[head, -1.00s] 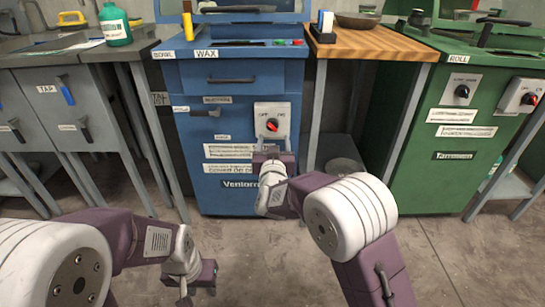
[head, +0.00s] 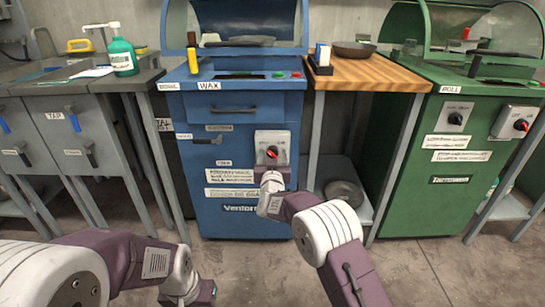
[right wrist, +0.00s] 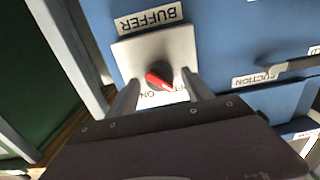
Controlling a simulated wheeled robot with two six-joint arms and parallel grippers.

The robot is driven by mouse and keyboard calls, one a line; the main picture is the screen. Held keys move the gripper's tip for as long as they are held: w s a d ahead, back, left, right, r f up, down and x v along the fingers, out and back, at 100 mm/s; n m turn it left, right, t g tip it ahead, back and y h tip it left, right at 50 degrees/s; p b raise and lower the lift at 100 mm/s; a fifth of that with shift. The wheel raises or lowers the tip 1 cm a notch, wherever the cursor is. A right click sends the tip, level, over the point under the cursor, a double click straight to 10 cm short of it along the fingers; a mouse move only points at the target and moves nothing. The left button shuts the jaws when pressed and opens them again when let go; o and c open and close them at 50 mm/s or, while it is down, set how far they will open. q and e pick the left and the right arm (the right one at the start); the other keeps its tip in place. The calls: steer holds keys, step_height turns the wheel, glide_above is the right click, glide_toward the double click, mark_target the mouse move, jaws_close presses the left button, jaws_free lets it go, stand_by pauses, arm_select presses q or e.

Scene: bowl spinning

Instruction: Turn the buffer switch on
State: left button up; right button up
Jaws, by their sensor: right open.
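The buffer switch (head: 272,152) is a red and dark knob on a pale plate on the front of the blue machine. In the right wrist view the knob (right wrist: 158,79) sits under an upside-down BUFFER label, with its red pointer slanting toward the OFF letters. My right gripper (head: 272,172) is just in front of the switch. It is open, with one finger to each side of the knob; I cannot tell whether they touch it. My left gripper (head: 203,294) hangs low at the bottom, away from the machine, and its jaws are unclear.
The blue machine (head: 220,190) has a WAX label and drawer handles. A wooden-topped table (head: 370,72) stands right of it, with a metal bowl (head: 345,193) on its lower shelf. A green machine (head: 450,205) has similar knobs. A grey bench with a green bottle (head: 121,56) is at left.

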jaws_close()
steer(key=shift+m, duration=0.3)
steer(key=m, duration=0.3)
steer(key=shift+d+m, duration=0.1)
steer(key=shift+m, duration=0.3)
steer(key=m+b, duration=0.2)
steer(key=m, duration=0.2)
steer(key=shift+f+m, duration=0.1)
steer(key=shift+m, duration=0.2)
steer(key=m+b, duration=0.2)
steer(key=m, duration=0.2)
steer(key=shift+d+f, duration=0.1)
steer(key=shift+f, duration=0.05)
steer(key=shift+m+b, duration=1.6)
steer(key=shift+m, duration=0.8)
